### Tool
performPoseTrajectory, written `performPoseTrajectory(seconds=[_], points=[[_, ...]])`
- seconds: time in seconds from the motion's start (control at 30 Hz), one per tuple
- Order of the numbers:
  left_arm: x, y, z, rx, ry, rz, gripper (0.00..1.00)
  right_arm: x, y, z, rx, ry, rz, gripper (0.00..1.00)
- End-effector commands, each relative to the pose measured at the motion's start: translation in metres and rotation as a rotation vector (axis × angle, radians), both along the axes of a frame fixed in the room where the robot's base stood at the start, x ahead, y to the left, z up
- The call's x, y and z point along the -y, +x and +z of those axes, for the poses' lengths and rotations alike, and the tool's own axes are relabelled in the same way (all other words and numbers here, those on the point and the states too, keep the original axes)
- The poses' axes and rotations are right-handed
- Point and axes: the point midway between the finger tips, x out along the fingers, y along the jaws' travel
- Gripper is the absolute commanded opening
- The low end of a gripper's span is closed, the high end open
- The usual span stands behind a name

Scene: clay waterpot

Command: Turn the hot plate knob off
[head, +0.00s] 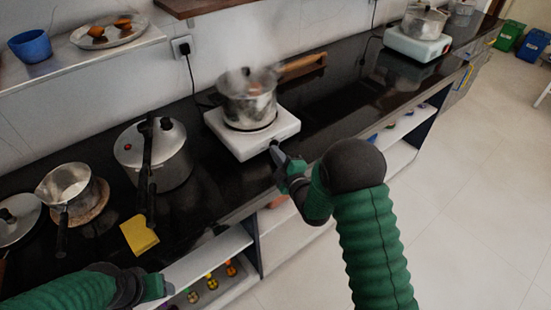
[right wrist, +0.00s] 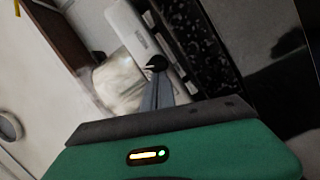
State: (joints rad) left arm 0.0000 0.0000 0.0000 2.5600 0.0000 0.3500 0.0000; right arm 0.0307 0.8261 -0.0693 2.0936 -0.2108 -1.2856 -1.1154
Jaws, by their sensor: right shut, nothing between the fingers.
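The white hot plate (head: 222,127) stands on the black counter with a steaming pot (head: 248,108) on top. It also shows in the right wrist view (right wrist: 139,35). A dark round knob (right wrist: 157,62) sits on its front side. My right gripper (head: 276,152) is shut and empty at the front side of the hot plate. In the right wrist view its fingertips (right wrist: 156,76) are right at the knob and seem to touch it. They partly cover it. My left gripper (head: 160,286) is low at the left, away from the hot plate; its fingers are unclear.
A pressure cooker (head: 165,170), a small saucepan (head: 68,187) and a yellow cloth (head: 139,235) are on the counter at the left. A second hot plate (head: 418,47) stands far right. Open shelves (head: 295,235) lie under the counter edge. The counter right of the hot plate is mostly clear.

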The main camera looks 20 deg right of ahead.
Motion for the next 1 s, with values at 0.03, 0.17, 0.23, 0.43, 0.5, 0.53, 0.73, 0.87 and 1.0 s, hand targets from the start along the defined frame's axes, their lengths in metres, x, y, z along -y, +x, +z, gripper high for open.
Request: performPoseTrajectory(seconds=[0.03,0.17,0.23,0.43,0.5,0.53,0.73,0.87,1.0], points=[[0.0,0.0,-0.014,0.0,0.0,0.0,0.65,0.003,-0.001,-0.015,-0.002,-0.046,-0.006,0.0],[0.0,0.0,-0.026,0.0,0.0,0.0,0.65,0.002,0.0,-0.016,0.034,-0.141,-0.006,0.0],[0.0,0.0,-0.031,0.0,0.0,0.0,0.65,0.002,0.0,-0.015,0.051,-0.182,-0.007,0.0],[0.0,0.0,-0.036,0.0,0.0,0.0,0.65,0.002,0.001,-0.012,0.07,-0.222,-0.008,0.0],[0.0,0.0,-0.037,0.0,0.0,0.0,0.65,0.002,0.001,-0.011,0.071,-0.222,-0.007,0.0],[0.0,0.0,-0.037,0.0,0.0,0.0,0.65,0.002,0.001,-0.011,0.071,-0.221,-0.007,0.0],[0.0,0.0,-0.038,0.0,0.0,0.0,0.65,0.002,0.002,-0.011,0.072,-0.219,-0.006,0.0],[0.0,0.0,-0.037,0.0,0.0,0.0,0.65,0.002,0.002,-0.01,0.072,-0.219,-0.006,0.0],[0.0,0.0,-0.037,0.0,0.0,0.0,0.65,0.002,0.002,-0.01,0.073,-0.218,-0.005,0.0]])
